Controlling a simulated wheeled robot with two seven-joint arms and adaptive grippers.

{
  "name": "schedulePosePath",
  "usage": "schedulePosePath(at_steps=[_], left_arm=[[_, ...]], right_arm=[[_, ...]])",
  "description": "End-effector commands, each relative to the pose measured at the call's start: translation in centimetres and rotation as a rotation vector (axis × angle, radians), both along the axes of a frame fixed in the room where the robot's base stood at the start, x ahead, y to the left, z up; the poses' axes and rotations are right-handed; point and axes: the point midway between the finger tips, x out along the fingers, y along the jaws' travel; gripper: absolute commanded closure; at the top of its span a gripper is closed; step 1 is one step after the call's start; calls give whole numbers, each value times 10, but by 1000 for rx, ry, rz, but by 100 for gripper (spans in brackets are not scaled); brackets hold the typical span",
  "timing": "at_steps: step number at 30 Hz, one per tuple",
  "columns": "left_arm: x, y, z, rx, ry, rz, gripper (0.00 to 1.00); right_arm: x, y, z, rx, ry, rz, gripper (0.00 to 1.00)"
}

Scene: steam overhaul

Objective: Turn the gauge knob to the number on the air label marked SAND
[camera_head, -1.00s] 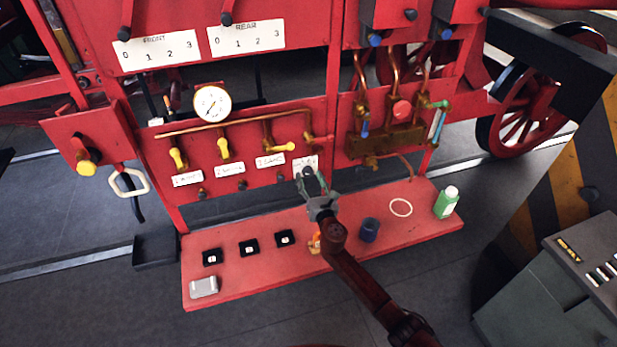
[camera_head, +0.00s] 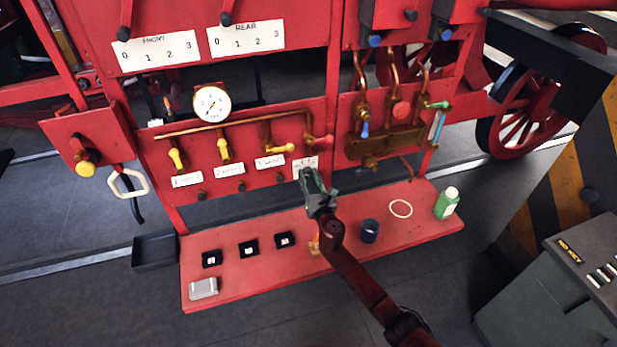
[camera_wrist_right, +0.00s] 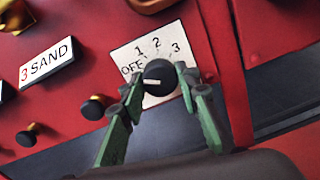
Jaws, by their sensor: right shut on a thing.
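The knob (camera_wrist_right: 160,78) is black and round, on a white dial plate (camera_wrist_right: 128,62) marked OFF, 1, 2 and 3. A white line on the knob points left, towards OFF. The label reading 3 SAND (camera_wrist_right: 48,63) is to the left of the dial in the wrist view; it also shows in the head view (camera_head: 270,161). My right gripper (camera_wrist_right: 160,88) is shut on the knob, one green finger on each side. In the head view my right gripper (camera_head: 309,178) hides the knob. My left gripper is not in view.
A pressure gauge (camera_head: 212,103) and yellow-handled valves (camera_head: 224,150) are on the red panel. Other small knobs (camera_wrist_right: 94,108) are left of the dial.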

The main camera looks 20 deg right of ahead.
Motion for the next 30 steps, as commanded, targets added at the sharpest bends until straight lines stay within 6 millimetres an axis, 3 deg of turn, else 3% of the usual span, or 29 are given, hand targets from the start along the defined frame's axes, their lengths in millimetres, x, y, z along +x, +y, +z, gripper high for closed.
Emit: schedulePosePath(at_steps=[14,30], left_arm=[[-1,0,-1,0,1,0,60],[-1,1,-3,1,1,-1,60]], right_arm=[[0,0,0,74,3,-1,95],[0,1,0,529,18,0,95]])
